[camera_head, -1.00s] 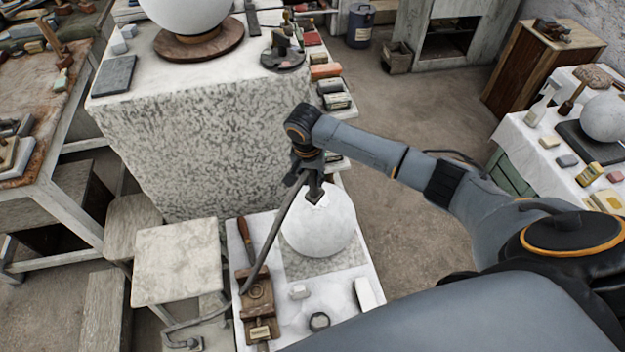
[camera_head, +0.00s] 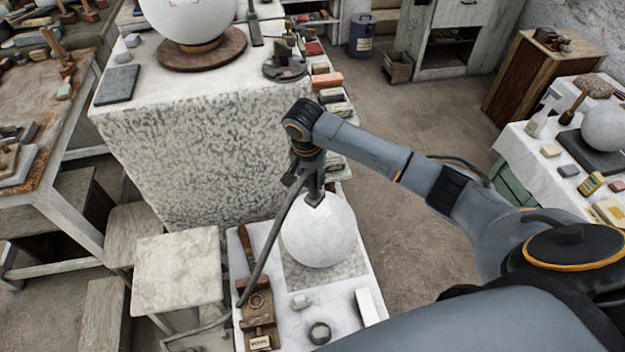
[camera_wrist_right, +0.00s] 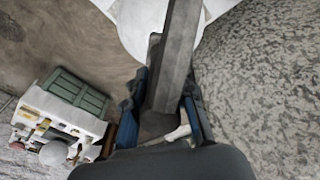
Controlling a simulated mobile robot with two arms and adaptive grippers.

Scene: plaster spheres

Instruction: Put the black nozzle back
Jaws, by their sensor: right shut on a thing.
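My right gripper (camera_head: 308,176) is shut on the black nozzle (camera_head: 315,194) and holds it pointing down at the top of a white plaster sphere (camera_head: 318,240). I cannot tell whether the tip touches the sphere. A dark hose (camera_head: 270,242) runs from the gripper down to the left, passing over a brown wooden block (camera_head: 258,305) with a small label. In the right wrist view the nozzle shows as a grey bar (camera_wrist_right: 176,60) between blue-edged fingers; the rest of it is hidden. My left gripper is out of view.
The sphere stands on a small white table (camera_head: 358,275) with a wood-handled tool (camera_head: 246,246), a dark ring (camera_head: 319,333) and pale blocks (camera_head: 366,305). A large stone block (camera_head: 190,165) rises behind. A stool (camera_head: 178,270) stands left. Open floor (camera_head: 420,235) lies right.

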